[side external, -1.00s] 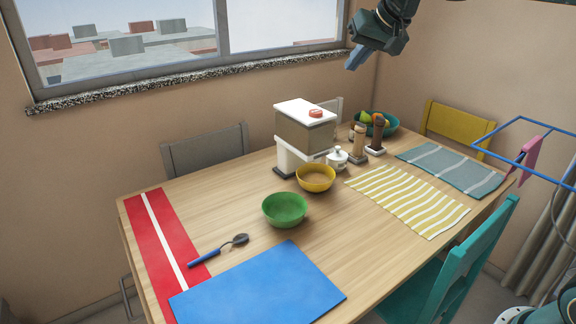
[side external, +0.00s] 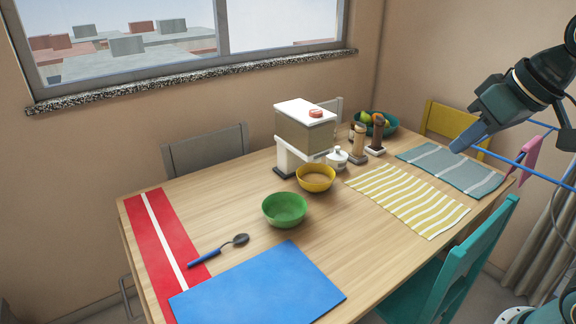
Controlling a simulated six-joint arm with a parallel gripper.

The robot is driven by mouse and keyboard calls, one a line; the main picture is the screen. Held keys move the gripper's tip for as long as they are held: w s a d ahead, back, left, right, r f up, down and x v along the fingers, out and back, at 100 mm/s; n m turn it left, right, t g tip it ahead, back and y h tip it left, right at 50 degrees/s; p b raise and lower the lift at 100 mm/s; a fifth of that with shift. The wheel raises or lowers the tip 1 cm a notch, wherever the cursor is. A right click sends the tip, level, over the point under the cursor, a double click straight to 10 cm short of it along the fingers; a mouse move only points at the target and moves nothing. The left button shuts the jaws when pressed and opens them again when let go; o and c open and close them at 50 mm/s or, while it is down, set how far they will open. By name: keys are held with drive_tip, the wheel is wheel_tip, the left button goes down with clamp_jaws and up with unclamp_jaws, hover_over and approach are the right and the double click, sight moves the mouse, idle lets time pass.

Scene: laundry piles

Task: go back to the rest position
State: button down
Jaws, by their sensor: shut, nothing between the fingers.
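My gripper (side external: 467,138) is at the upper right in the side external view, above the far right part of the table. Its fingers point down and to the left and are shut, with nothing between them. In the picture the fingertips overlap the grey-blue striped cloth (side external: 478,182) near its upper edge. The gripper appears raised above that cloth; the exact height cannot be told.
The wooden table (side external: 235,190) holds a dispenser (side external: 305,135), a yellow bowl (side external: 316,178), a green bowl (side external: 284,210), a fruit bowl (side external: 389,129) and mills (side external: 357,143). A blue rack (side external: 530,172) with a pink cloth (side external: 531,153) and a teal chair (side external: 460,262) stand right.

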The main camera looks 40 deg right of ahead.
drive_tip(key=s+f+n, duration=0.1)
drive_tip(key=s+f, duration=0.4)
drive_tip(key=s, duration=0.2)
